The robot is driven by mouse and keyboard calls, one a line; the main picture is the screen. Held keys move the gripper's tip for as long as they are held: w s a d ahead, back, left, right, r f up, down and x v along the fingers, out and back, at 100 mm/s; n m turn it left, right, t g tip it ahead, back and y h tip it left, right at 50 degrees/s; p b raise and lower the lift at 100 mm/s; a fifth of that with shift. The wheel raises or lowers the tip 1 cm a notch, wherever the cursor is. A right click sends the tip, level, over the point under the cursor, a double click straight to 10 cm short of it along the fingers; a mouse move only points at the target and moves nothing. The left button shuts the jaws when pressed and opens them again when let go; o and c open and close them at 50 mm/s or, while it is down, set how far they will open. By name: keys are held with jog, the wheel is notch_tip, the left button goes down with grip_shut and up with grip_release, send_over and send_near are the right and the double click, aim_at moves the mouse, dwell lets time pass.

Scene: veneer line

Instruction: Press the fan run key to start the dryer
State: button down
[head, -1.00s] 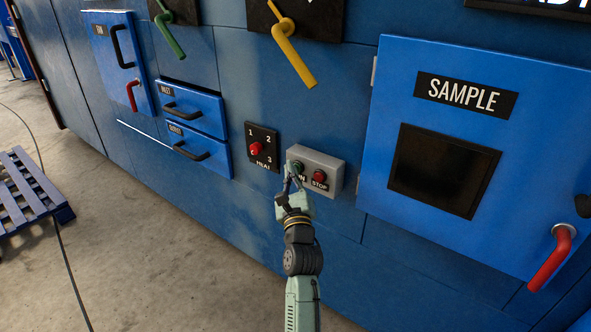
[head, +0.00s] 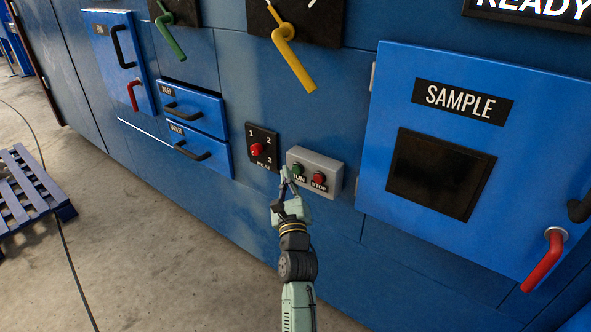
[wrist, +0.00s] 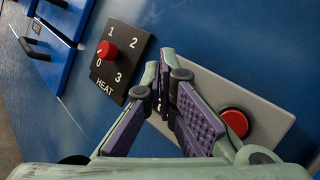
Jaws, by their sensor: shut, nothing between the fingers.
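The grey control box (head: 328,164) is on the blue dryer wall. It has a green run key (head: 298,169) on the left and a red stop key (head: 319,179) on the right. The label under the green key reads partly as "UN". My gripper (head: 287,172) is shut and empty, its tips just left of and below the green key. I cannot tell whether they touch the box. In the wrist view the shut fingers (wrist: 166,75) cover the green key, and the red stop key (wrist: 235,122) shows to their right.
A heat selector (head: 257,150) with a red knob is left of the box. Further left are two drawers (head: 195,110). The sample door (head: 440,215) with a red handle is at the right. A yellow lever (head: 292,60) hangs above. A blue pallet (head: 30,190) lies on the floor.

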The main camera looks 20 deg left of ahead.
jog(key=s+p, duration=0.1)
jog(key=p, duration=0.1)
jog(key=s+a+p, duration=0.1)
jog(key=s+p, duration=0.2)
jog(key=p, duration=0.2)
jog(key=shift+s+a, duration=0.25)
jog(key=shift+a, duration=0.05)
jog(key=shift+r, duration=0.1)
dwell(0.5)
